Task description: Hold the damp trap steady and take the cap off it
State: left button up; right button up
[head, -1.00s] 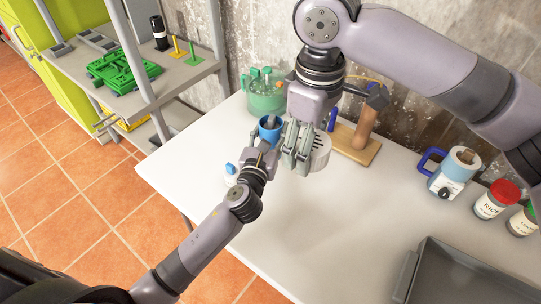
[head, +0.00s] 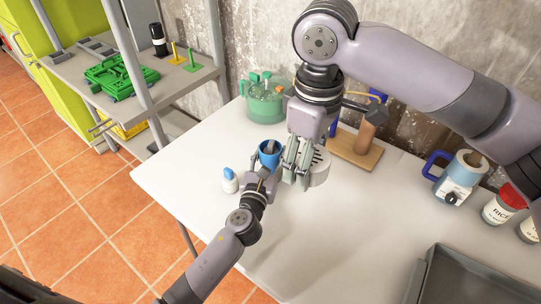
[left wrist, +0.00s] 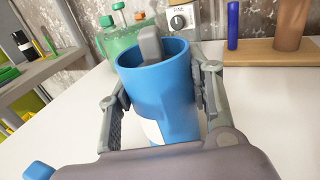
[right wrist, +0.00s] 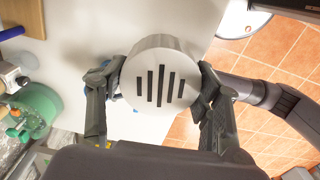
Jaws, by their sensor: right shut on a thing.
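My right gripper (head: 298,172) reaches down from above and is shut on the drum. In the right wrist view the drum (right wrist: 160,85) sits between its two fingers, slots facing the camera. I cannot make out a seam between cap and body. My left gripper (head: 266,172) is just left of the drum, its fingers either side of a blue cup (head: 269,152). In the left wrist view the cup (left wrist: 160,90) holds a grey stick-like thing; finger contact is unclear.
A white bottle with blue top (head: 230,181) stands left of the cup. A green pot (head: 265,103) and a wooden board (head: 358,152) are behind. The front middle is clear.

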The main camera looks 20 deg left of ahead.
pick_arm(q)
jog(key=o, duration=0.5)
jog(key=shift+c, duration=0.2)
jog(key=shift+r+p, duration=0.2)
jog(key=shift+p, duration=0.1)
pick_arm(e)
jog(key=shift+r, duration=0.25)
pick_arm(q)
jog(key=s, duration=0.5)
jog(key=s+b, duration=0.1)
jog(key=s, duration=0.4)
jog(key=shift+s+d+f, duration=0.15)
jog(key=shift+s+d, duration=0.05)
jog(key=shift+s, duration=0.2)
jog(key=shift+s+b, duration=0.3)
jog(key=shift+s, duration=0.3)
pick_arm(e)
jog(key=shift+f, duration=0.8)
